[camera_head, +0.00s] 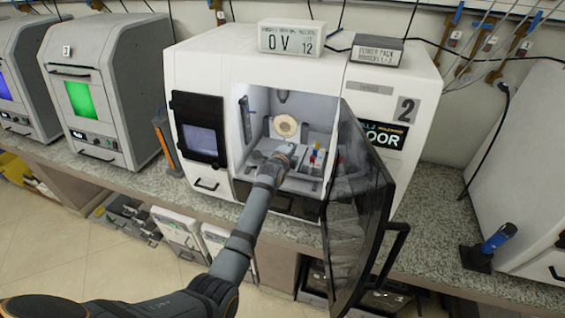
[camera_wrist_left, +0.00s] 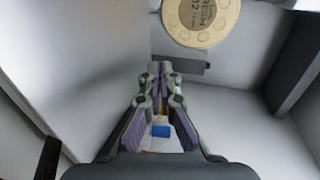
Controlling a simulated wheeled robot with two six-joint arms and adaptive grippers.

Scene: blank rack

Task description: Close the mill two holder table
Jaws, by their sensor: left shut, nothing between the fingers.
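Mill two (camera_head: 195,62) is the white machine marked 2, with its dark glass door (camera_head: 360,205) swung open to the right. Inside its lit chamber, a round cream disc (camera_head: 285,126) stands at the back; in the left wrist view this resin disc (camera_wrist_left: 201,18) is at the top. Small red, blue and yellow pieces (camera_head: 317,158) sit on the chamber's right side, around what looks like the holder table; its exact position is unclear. My left gripper (camera_head: 287,150) reaches into the chamber, in front of and below the disc. In the left wrist view its fingertips (camera_wrist_left: 162,68) meet, empty. My right gripper is not in view.
The open door hangs to the right of my left arm, past the counter edge (camera_head: 430,255). Chamber walls (camera_wrist_left: 75,45) flank the gripper. Another machine with a green window (camera_head: 80,98) stands left. A blue-handled tool (camera_head: 497,238) stands on the counter at right.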

